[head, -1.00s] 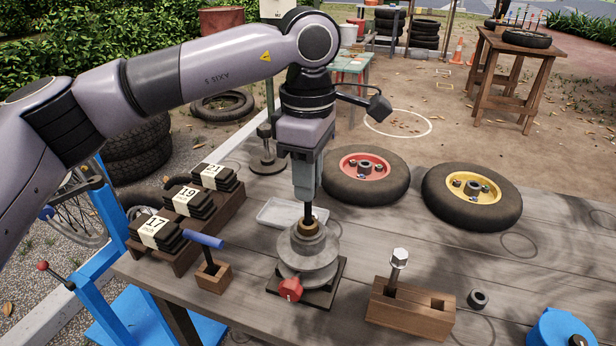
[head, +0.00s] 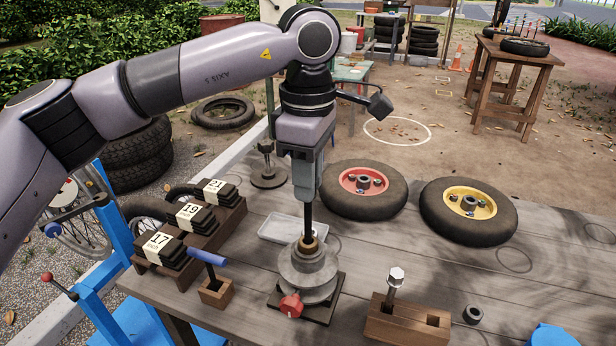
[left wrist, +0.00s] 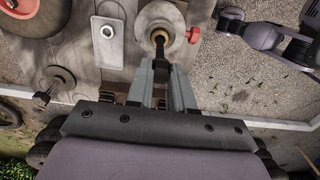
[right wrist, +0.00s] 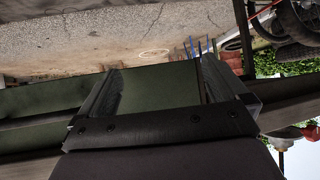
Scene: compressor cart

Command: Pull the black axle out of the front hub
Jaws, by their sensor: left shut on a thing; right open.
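The black axle (head: 308,222) stands upright above the front hub (head: 308,270), a grey stepped hub with a brass collar and a red knob (head: 291,305) at its base. The axle's lower part is hidden inside the collar. My left gripper (head: 307,198) is shut on the upper part of the axle, directly over the hub. In the left wrist view the left gripper (left wrist: 163,66) points along the axle (left wrist: 160,46) toward the hub (left wrist: 175,17). My right gripper (right wrist: 162,80) is open and empty, seen only in its own wrist view.
A wooden block with an upright bolt (head: 408,325) is right of the hub. A blue-handled tool in a small block (head: 215,291) and a rack of numbered black pads (head: 190,220) are left. A metal tray (head: 285,228) and red and yellow wheels (head: 468,212) lie behind.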

